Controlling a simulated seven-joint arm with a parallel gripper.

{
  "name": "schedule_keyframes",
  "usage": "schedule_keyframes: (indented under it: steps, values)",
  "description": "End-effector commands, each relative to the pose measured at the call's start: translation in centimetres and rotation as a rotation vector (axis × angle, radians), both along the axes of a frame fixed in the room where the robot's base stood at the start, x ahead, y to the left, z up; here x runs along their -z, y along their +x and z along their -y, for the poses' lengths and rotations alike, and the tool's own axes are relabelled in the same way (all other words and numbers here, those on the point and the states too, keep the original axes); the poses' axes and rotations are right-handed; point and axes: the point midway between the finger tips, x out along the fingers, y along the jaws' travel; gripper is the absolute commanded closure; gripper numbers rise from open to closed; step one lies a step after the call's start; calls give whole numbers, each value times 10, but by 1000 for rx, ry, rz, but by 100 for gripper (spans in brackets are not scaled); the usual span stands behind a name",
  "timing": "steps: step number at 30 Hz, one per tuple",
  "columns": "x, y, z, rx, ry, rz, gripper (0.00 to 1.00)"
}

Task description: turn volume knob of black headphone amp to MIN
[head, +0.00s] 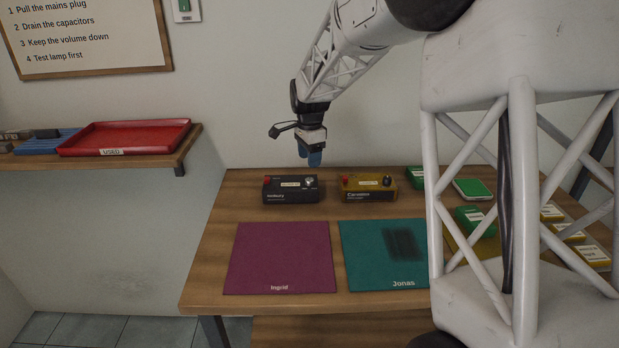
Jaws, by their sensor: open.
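A black box (292,193) with a label, a red button at its left and a small silvery knob (309,182) at its right stands at the back of the wooden table. The knob's pointer and scale are too small to read. A yellow-brown box (368,190) with a dark knob (387,180) stands to its right. My gripper (314,160), with blue fingertips pointing down, hangs above and slightly behind the black box's right end, apart from it. It is open and empty.
A purple mat (280,258) and a teal mat (370,270) lie in front of the boxes. Green boxes (473,188) and yellow-labelled boxes (568,231) stand at the right, partly behind my arm. A shelf with a red tray (125,137) is at the left.

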Motion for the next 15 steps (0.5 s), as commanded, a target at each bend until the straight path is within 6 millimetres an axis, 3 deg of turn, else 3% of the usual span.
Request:
schedule_keyframes:
  steps: [15]
  values:
    - [55, 0, 0, 0, 0, -1, 45]
